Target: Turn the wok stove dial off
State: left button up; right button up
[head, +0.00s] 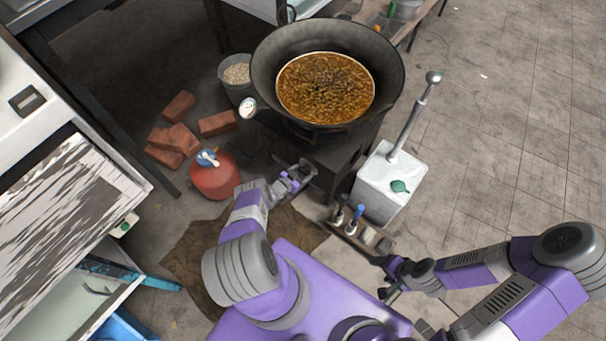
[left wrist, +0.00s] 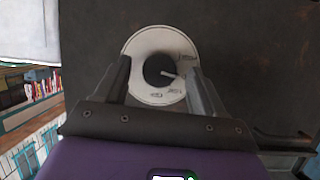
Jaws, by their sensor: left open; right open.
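The wok stove dial is a black round knob (left wrist: 159,70) on a white round plate (left wrist: 150,98), seen in the left wrist view. My left gripper (left wrist: 157,76) is open, with one finger on each side of the knob. I cannot tell whether the fingers touch it. In the head view my left gripper (head: 300,174) is at the front of the dark stove (head: 345,160), below the wok (head: 385,75), and the dial is hidden. My right gripper (head: 386,277) is open and empty, low in the view.
The wok holds brown, bubbling food (head: 325,88). A red gas bottle (head: 214,180) and bricks (head: 176,140) are left of my left gripper. A white box (head: 390,180) with a metal lever and a small rack of bottles (head: 355,232) stand to its right. The floor at right is clear.

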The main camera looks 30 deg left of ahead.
pick_arm(q)
jog(key=shift+w+f, duration=0.15)
jog(key=shift+w, duration=0.25)
jog(key=shift+c, duration=0.4)
jog(key=c, duration=1)
jog(key=shift+o, duration=0.2)
jog(key=shift+d, duration=0.1)
jog(key=shift+d+m+y, duration=0.1)
jog(key=shift+m+y, duration=0.6)
jog(key=shift+m, duration=0.4)
jog(key=shift+m+t+y, duration=0.3)
jog(key=shift+m+y, duration=0.5)
jog(key=shift+m, duration=0.4)
